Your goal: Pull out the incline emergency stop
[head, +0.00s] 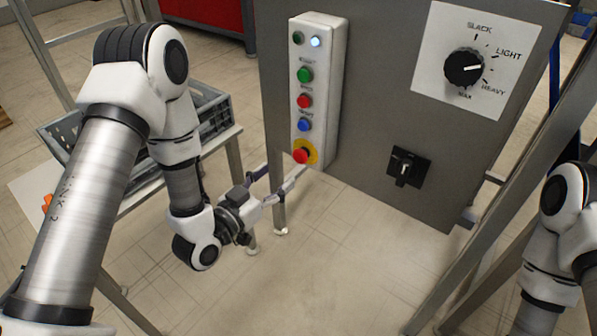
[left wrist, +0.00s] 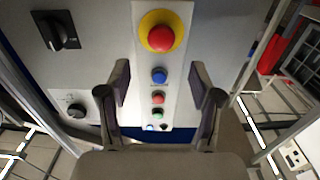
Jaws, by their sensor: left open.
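The emergency stop is a red mushroom button (head: 301,156) on a yellow ring at the bottom of a white control strip (head: 326,98). It also shows large at the top of the left wrist view (left wrist: 160,36). My left gripper (head: 282,176) is open and empty, with its fingers pointing toward the strip just below and left of the red button. In the left wrist view its two fingers (left wrist: 166,92) stand apart on either side of the strip, and the button lies beyond their tips. No contact shows. My right gripper is out of view.
The grey panel carries green (head: 305,75), red (head: 304,101) and blue (head: 304,124) buttons, a black switch (head: 408,166) and a rotary dial (head: 464,67). A grey crate (head: 62,128) stands on a table at left. Metal frame legs stand at right. Floor below the panel is clear.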

